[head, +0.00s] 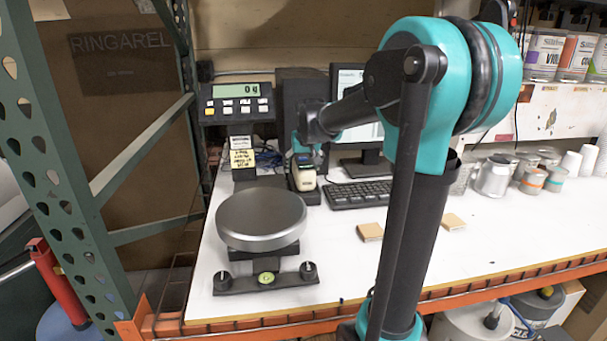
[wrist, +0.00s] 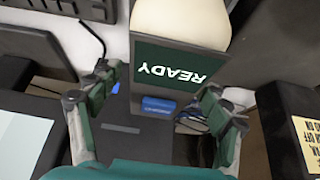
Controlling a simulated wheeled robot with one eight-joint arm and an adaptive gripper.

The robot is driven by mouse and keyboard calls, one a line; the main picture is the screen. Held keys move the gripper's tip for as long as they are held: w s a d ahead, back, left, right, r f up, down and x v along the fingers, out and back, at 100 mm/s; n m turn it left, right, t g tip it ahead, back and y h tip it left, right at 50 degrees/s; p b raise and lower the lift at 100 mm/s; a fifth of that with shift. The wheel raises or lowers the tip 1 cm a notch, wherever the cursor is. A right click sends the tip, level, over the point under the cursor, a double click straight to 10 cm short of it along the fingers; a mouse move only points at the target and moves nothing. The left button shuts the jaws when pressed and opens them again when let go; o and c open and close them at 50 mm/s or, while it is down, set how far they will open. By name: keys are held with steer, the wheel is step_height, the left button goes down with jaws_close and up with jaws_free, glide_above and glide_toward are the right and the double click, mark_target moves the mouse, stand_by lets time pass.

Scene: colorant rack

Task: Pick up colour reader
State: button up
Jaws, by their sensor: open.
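The colour reader (head: 304,178) is a small cream-coloured device with a dark end, upright in a black stand on the white bench, between the scale and the keyboard. In the wrist view the colour reader (wrist: 178,68) shows a dark green screen reading READY, upside down, and a rounded cream body at the top. My gripper (wrist: 158,92) is open, with one finger at each side of the reader's screen end, apart from it.
The scale's round pan (head: 261,219) stands front left, its display (head: 238,98) behind. The keyboard (head: 358,194) and monitor (head: 371,160) are right of the reader. Two small tan blocks (head: 370,232) lie in front. Cans (head: 493,177) line the right. The front right bench is clear.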

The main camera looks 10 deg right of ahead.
steer(key=shift+w+f, duration=0.25)
steer(key=shift+f, duration=0.15)
jaws_close()
stand_by(0.4)
steer(key=shift+r, duration=0.2)
